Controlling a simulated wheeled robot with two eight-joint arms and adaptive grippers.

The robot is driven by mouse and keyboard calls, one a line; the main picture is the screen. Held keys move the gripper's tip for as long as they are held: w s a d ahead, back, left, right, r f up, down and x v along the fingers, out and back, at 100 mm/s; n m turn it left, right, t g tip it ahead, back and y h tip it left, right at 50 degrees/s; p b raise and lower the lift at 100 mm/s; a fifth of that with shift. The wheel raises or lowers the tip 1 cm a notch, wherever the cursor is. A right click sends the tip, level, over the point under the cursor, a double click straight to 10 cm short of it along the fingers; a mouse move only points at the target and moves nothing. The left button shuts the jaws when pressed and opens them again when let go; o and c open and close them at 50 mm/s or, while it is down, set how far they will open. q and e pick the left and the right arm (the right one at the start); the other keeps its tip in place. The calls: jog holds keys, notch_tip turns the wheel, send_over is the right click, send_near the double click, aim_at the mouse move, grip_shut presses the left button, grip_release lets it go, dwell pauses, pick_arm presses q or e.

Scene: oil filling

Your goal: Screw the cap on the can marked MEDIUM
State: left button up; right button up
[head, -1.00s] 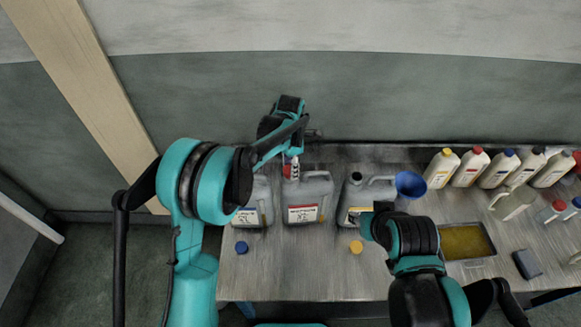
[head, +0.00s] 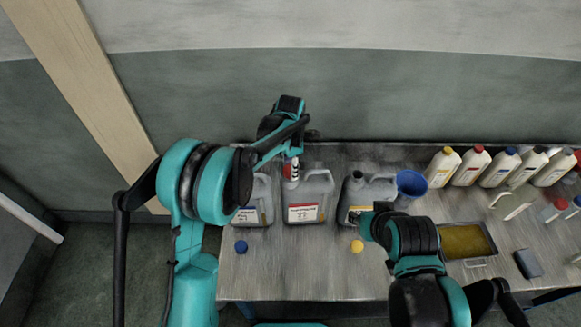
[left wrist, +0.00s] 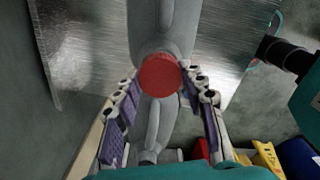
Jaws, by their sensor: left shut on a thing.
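Three grey cans stand in a row on the metal table. The middle can (head: 308,200) has a label with a red band; its lettering is too small to read. My left gripper (head: 291,169) is at this can's mouth, shut on a red cap (left wrist: 159,76). In the left wrist view the cap sits between the fingers, over the grey can (left wrist: 158,25). The thread under the cap is hidden. My right gripper (head: 357,217) is in front of the right-hand can (head: 372,190); whether it is open does not show.
The left can (head: 258,205) stands close beside the middle one. A blue cap (head: 241,247) and a yellow cap (head: 357,246) lie in front. A blue funnel (head: 411,185), several white bottles (head: 470,168) and an oil tray (head: 492,245) are to the right.

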pick_arm(q)
jog(key=shift+f+b, duration=0.6)
jog(key=shift+f, duration=0.1)
dwell(0.4)
jog(key=o, duration=0.8)
jog(key=shift+r, duration=0.1)
